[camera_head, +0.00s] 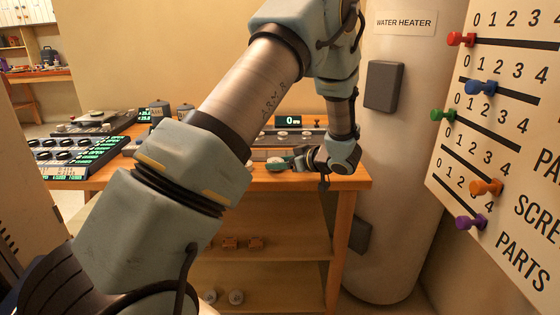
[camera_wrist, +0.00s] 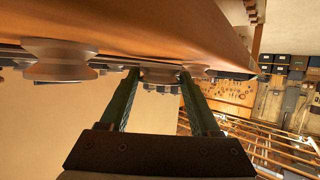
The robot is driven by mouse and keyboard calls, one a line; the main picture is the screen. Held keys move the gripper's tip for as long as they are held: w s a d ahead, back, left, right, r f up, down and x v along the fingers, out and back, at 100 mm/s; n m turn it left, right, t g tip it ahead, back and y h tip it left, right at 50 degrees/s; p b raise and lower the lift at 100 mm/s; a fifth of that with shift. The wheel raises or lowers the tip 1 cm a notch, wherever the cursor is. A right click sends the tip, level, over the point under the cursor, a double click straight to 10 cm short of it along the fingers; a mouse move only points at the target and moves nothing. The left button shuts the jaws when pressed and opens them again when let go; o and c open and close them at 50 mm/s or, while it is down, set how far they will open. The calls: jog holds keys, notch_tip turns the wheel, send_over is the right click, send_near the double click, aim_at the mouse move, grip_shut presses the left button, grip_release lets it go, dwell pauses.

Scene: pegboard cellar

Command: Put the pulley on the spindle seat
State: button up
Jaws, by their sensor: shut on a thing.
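My gripper (camera_head: 282,164) is low over the right part of the wooden bench, near its front edge, in the head view. In the wrist view my gripper's two dark green fingers (camera_wrist: 158,74) close on the sides of a pale, rounded, grooved pulley (camera_wrist: 160,77). In the head view the held piece is small and mostly hidden by the fingers. A similar, larger-looking grooved round piece (camera_wrist: 58,62) shows at the left of the wrist view, apart from the fingers. I cannot make out which part is the spindle seat.
The wooden bench (camera_head: 352,182) carries a device with a lit display (camera_head: 289,121) behind my gripper and black-knobbed panels (camera_head: 62,157) at the left. Shelves below hold orange pieces and white round pieces (camera_head: 236,297). A water heater (camera_head: 405,200) and a pegged board (camera_head: 500,120) stand right.

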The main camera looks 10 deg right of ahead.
jog(key=shift+f, duration=0.15)
jog(key=shift+f, duration=0.15)
jog(key=o, duration=1.4)
jog(key=shift+f+b, duration=0.2)
jog(key=shift+b, duration=0.55)
